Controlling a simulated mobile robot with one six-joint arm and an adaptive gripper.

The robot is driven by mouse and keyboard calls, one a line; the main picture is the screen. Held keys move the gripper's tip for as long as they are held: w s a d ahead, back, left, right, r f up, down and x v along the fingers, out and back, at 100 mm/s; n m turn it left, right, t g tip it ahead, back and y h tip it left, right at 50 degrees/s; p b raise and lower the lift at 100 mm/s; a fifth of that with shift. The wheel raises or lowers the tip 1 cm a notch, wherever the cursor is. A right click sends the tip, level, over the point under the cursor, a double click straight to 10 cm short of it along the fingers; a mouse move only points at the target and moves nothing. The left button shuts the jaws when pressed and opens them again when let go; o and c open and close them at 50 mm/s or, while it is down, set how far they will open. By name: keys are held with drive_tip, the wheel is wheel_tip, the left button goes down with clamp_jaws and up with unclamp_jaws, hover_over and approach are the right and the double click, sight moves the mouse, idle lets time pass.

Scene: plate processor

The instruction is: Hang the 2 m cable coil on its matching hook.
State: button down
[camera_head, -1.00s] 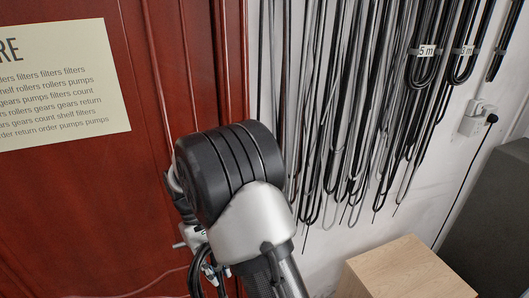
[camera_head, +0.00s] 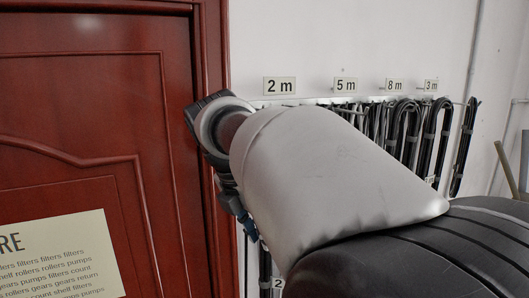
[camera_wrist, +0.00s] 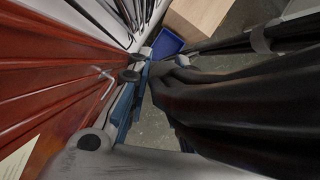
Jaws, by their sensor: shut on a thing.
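The black cable coil (camera_wrist: 230,105) fills the right of the wrist view, very close to the camera. My gripper (camera_wrist: 138,88), with blue fingers, is shut on it; the exact contact is hard to make out. In the head view my raised arm hides most of the gripper and coil. A white tag starting with "2" (camera_head: 278,283) shows just below the arm. The "2 m" label (camera_head: 279,86) is on the white wall above the rail. The hook under it is hidden behind my arm.
Labels "5 m" (camera_head: 345,85), "8 m" (camera_head: 394,85) and "3 m" (camera_head: 431,85) continue rightward, with black cables (camera_head: 410,125) hanging below. A red door (camera_head: 95,130) and its frame stand close on the left. A wooden box (camera_wrist: 202,18) and blue bin (camera_wrist: 167,43) are low down.

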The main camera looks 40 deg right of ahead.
drive_tip(key=s+d+r+n+t+p, duration=0.1)
drive_tip(key=s+d+r+n+p, duration=0.1)
drive_tip(key=r, duration=0.4)
drive_tip(key=s+d+r+n+t+p, duration=0.1)
drive_tip(key=s+r+n+p, duration=0.15)
drive_tip(key=r, duration=0.35)
drive_tip(key=w+d+f+p, duration=0.1)
drive_tip(key=w+d+f, duration=0.1)
drive_tip(key=w, duration=0.8)
drive_tip(key=shift+d+f+g+y, duration=0.2)
drive_tip(key=shift+f+g+y, duration=0.1)
drive_tip(key=shift+f, duration=0.1)
drive_tip(key=shift+m, duration=0.25)
idle(0.4)
